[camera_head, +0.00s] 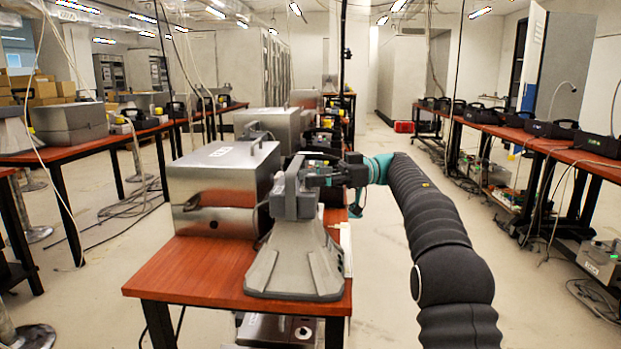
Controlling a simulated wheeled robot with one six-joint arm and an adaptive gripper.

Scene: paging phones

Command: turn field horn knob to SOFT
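A grey horn speaker (297,268) with a wide flared mouth stands at the near end of the red-brown table (195,275). Its narrow upper body (291,197) rises behind the flare. My arm comes in from the right, and my gripper (316,178) is at the upper right side of this horn body, touching it or very close to it. The fingers are small and dark here and blend with the horn, so I cannot tell if they are open or shut. No knob and no SOFT marking can be made out.
A shiny metal case (222,190) stands just left of the horn, with another case (275,125) behind it. More tables with phones and cables run along the left and right. The floor aisle right of the table is partly filled by my arm.

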